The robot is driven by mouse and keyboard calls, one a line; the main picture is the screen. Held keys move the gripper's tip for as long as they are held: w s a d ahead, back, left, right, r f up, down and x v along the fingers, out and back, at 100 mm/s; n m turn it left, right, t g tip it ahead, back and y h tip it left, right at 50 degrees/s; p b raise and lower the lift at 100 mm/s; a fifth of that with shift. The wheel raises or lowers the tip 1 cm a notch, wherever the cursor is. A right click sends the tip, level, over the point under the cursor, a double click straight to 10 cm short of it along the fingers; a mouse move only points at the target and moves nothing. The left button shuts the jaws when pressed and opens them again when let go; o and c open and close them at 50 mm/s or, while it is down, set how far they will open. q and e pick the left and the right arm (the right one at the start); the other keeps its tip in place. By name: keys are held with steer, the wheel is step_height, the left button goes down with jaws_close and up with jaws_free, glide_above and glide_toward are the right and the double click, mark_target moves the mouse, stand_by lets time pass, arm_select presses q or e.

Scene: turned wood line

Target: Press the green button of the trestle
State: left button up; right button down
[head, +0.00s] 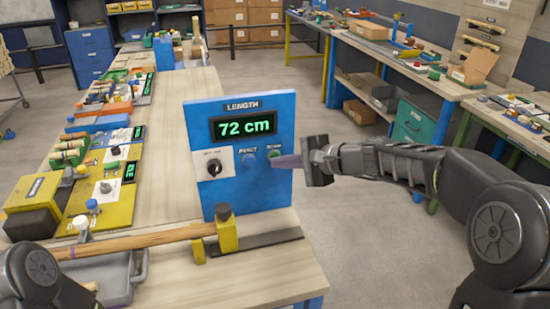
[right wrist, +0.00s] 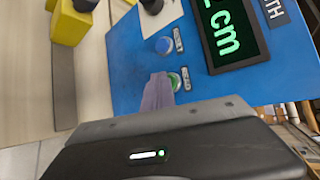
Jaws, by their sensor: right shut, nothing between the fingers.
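The trestle's blue upright panel (head: 235,195) stands on the wooden table, with a "LENGTH" display (head: 243,125) reading 72 cm. The green button (head: 273,154) is at its right, beside a blue button (head: 248,159) and a black knob (head: 213,168). In the right wrist view the green button (right wrist: 174,81) shows partly behind the fingers. My right gripper (head: 280,162) is shut and empty, its fingertips (right wrist: 160,82) right at the green button; I cannot tell whether they touch it. Part of my left arm shows at the bottom left, but its gripper does not.
A workbench (head: 440,85) stands at the right, with open floor between.

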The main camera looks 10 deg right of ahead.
steer(key=shift+s+d, duration=0.1)
steer(key=shift+s, duration=0.6)
steer(key=shift+s+d+b, duration=0.15)
steer(key=shift+s+b, duration=0.25)
steer(key=shift+s, duration=2.1)
